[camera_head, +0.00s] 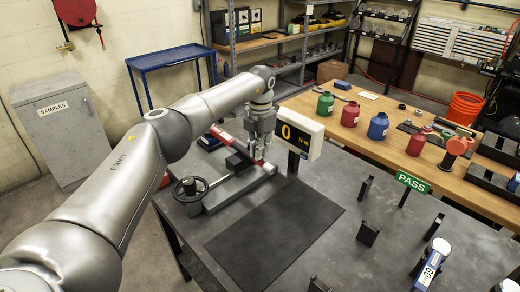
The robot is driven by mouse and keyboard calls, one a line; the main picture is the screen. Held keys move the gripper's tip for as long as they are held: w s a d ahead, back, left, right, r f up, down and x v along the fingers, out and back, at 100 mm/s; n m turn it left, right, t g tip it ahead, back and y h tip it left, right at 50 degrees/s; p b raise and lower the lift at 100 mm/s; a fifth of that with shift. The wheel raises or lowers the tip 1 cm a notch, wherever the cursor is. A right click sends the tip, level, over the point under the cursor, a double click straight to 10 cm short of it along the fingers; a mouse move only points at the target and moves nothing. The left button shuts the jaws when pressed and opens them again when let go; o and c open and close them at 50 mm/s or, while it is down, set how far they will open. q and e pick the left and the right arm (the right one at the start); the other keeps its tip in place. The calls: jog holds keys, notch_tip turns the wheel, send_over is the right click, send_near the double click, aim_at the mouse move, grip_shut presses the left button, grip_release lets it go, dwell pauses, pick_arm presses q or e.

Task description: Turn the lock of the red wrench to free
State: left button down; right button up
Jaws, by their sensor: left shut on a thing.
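The red wrench (221,134) shows as a red bar at the black and grey torque tester (218,195), on the left of the dark bench. Its right part is hidden by my left gripper, and I cannot make out its lock or how the lock is set. My left gripper (257,159) points down over the tester from above. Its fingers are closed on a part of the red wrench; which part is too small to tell. A display (299,134) beside it reads 0. My right gripper is not in view.
A black mat (275,235) lies in front of the tester. A green PASS sign (412,182) and several black holders (368,233) stand to the right, with a blue and white cylinder (433,262). Behind, a wooden bench (380,147) holds coloured bottles.

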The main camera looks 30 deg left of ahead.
pick_arm(q)
jog(key=c, duration=1.6)
grip_release()
notch_tip(320, 180, up, 12)
